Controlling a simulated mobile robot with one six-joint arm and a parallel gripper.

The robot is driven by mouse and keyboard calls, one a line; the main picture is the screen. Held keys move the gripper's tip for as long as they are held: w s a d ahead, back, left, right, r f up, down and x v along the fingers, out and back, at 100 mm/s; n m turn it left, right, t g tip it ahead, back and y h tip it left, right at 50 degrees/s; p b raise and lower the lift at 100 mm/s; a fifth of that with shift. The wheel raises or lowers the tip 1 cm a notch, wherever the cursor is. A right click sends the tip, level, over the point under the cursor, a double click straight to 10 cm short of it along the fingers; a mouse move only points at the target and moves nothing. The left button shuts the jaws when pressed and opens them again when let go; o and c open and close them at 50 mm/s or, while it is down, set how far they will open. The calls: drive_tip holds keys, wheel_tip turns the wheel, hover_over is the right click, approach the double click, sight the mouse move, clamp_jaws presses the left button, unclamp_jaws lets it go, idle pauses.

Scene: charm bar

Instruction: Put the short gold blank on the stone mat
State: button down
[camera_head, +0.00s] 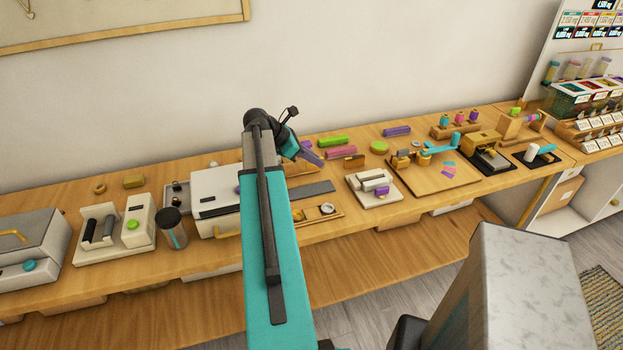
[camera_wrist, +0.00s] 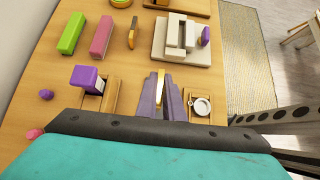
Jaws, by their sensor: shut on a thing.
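My gripper (camera_wrist: 160,92) has purple fingers and is shut on a short gold blank (camera_wrist: 160,79), which stands narrow between the fingertips in the wrist view. In the head view my gripper (camera_head: 314,157) is above the bench, and I cannot make out the blank there. A flat dark grey plate (camera_head: 314,189), which looks like the stone mat, lies on the bench below and near my gripper. In the wrist view my fingers hide most of that area. I cannot tell the height of the blank above it.
A pale device (camera_head: 378,193) stands right of the plate. Green (camera_head: 333,141) and pink (camera_head: 341,152) blocks lie toward the wall. A wooden tray with a round white item (camera_head: 327,209) is at the front edge. A white machine (camera_head: 215,190) stands left.

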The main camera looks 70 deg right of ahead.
sight(315, 170)
drive_tip(key=shift+w+f+p, duration=0.1)
drive_tip(key=shift+f+p, duration=0.35)
drive_tip(key=shift+f, duration=1.7)
drive_tip(key=shift+f+p, duration=0.55)
drive_tip(key=shift+f, duration=1.35)
drive_tip(key=shift+f, duration=0.1)
drive_tip(key=c, duration=1.9)
unclamp_jaws()
drive_tip(key=shift+a, duration=0.1)
drive_tip(key=b+v, duration=0.3)
drive_tip(key=v, duration=0.9)
drive_tip(key=shift+b, duration=0.3)
